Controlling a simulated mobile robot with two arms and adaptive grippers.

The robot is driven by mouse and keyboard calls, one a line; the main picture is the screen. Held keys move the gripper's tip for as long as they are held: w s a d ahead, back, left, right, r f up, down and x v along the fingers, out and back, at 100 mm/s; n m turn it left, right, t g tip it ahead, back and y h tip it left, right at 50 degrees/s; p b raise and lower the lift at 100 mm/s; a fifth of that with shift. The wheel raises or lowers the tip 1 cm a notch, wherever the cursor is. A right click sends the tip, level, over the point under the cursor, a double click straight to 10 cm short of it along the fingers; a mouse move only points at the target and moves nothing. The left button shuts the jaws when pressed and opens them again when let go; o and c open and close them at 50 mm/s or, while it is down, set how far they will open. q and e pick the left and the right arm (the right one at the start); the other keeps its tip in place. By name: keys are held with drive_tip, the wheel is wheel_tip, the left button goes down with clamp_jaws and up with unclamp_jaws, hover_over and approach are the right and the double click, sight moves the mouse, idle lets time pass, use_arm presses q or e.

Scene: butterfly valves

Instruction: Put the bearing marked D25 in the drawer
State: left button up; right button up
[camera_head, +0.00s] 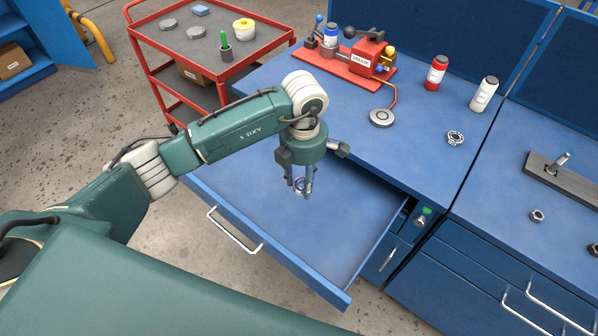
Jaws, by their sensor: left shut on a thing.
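My left gripper (303,189) hangs over the open blue drawer (345,240), fingers pointing down. It is shut on a small silver ring-shaped bearing (301,187). The bearing's marking cannot be read, and I cannot tell its exact height above the drawer floor. The drawer is pulled out from the blue workbench, and the part of its floor that shows is bare. Another bearing (455,138) lies on the bench top at the right. My right gripper is not in view.
A red grease station (362,65) stands on the bench (425,125), with a red bottle (436,73) and a white bottle (484,94) nearby. A red cart (205,40) stands behind. A metal fixture (565,178) and a nut (537,215) are at the right.

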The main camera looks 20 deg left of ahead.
use_arm(q)
wheel_tip(320, 180, down, 12)
drive_tip(key=b, duration=0.8)
drive_tip(key=shift+r, duration=0.1)
drive_tip(key=shift+f+b, duration=0.35)
drive_tip(key=shift+f, duration=0.05)
drive_tip(key=o, duration=1.4)
drive_tip(key=shift+o, duration=0.2)
